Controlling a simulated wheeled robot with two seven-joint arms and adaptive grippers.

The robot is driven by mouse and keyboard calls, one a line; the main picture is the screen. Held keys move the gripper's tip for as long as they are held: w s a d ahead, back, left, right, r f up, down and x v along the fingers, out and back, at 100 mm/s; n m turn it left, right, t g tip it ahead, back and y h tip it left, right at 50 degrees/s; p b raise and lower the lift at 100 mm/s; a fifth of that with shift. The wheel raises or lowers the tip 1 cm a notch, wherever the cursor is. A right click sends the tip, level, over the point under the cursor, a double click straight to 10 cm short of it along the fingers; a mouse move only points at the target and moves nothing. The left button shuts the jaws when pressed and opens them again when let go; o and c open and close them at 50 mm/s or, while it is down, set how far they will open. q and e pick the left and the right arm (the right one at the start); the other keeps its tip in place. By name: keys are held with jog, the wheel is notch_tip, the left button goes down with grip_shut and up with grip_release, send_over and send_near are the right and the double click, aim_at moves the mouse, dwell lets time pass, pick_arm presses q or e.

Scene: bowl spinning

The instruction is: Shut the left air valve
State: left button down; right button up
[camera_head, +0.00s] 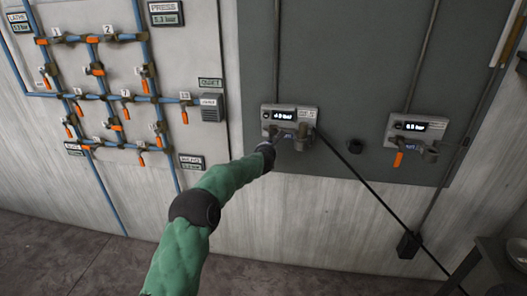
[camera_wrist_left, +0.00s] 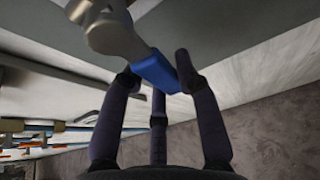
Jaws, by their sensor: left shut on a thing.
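The left air valve unit (camera_head: 291,113) is a grey box with a lit display on the dark wall panel. Its digits are too small to read surely. My left gripper (camera_head: 271,145) is at the lower left of this unit, and the unit's lever is mostly hidden there in the head view. In the left wrist view a blue lever (camera_wrist_left: 156,72) runs from a grey metal valve body (camera_wrist_left: 108,28). The dark fingers of my left gripper (camera_wrist_left: 157,84) are closed around the blue lever. My right gripper is in no view.
A similar unit (camera_head: 417,128) with an orange lever (camera_head: 398,159) hangs to the right. A pipe board (camera_head: 120,85) with several orange levers is at the left. A black cable (camera_head: 365,185) runs down to a box (camera_head: 408,245). A table (camera_head: 490,262) stands at the lower right.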

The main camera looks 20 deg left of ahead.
pick_arm(q)
jog(key=shift+w+d+f+n+h+b, duration=0.15)
jog(key=shift+d+n+h+b, duration=0.2)
jog(key=shift+d+n+h, duration=0.2)
jog(key=c, duration=0.9)
grip_release()
jog(key=shift+v, duration=6)
jog(key=shift+f, duration=0.1)
